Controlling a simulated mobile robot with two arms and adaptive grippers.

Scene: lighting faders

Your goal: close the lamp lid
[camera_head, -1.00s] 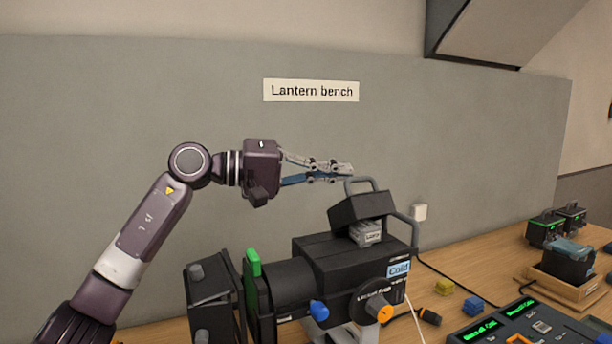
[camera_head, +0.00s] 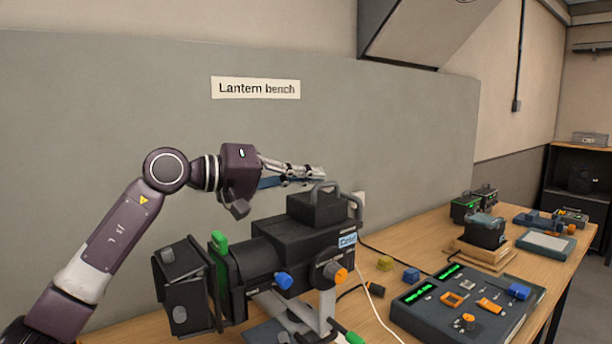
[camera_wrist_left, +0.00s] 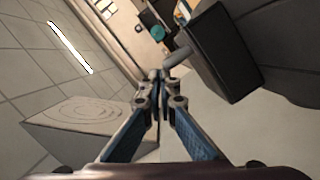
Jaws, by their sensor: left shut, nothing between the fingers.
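The black lantern (camera_head: 290,240) stands on the bench with a blue "Cold" label on its side. Its lamp lid (camera_head: 316,209), a black box with a grey handle (camera_head: 326,188) on top, sits level on the housing; no gap shows and the lamp inside is hidden. My left gripper (camera_head: 321,174) is shut and empty, its tips just above the lid beside the handle; I cannot tell if they touch. In the left wrist view the shut fingertips (camera_wrist_left: 158,76) are close to a grey bar beside a dark block, likely the handle and lid (camera_wrist_left: 222,50). My right gripper is out of view.
A fader console (camera_head: 466,308) with green displays lies at the right front. A wooden tray (camera_head: 487,253) holds a dark device. The grey wall panel (camera_head: 120,110) stands close behind.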

